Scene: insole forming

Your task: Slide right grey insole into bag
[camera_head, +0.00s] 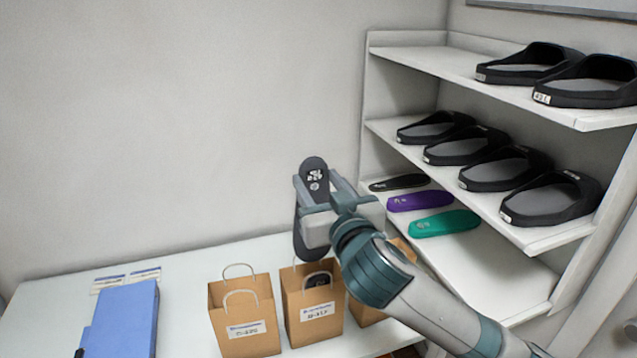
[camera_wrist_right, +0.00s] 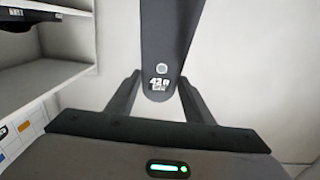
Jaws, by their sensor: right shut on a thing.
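My right gripper (camera_head: 326,200) is shut on a dark grey insole (camera_head: 314,172). The insole hangs upright, its label end up and its lower end just above or at the mouth of the middle brown paper bag (camera_head: 302,330); I cannot tell if it is inside. In the right wrist view the insole (camera_wrist_right: 168,40) runs between the fingers, with a label that reads 42 R. Something dark shows inside the middle bag below its handle. My left gripper is not in view.
Another paper bag (camera_head: 225,335) stands to the left, and a third (camera_head: 365,312) is partly behind my right arm. A blue box-like object (camera_head: 125,318) lies on the white table (camera_head: 40,300). The shelf (camera_head: 490,275) at right holds black, purple and green insoles and several black shoes.

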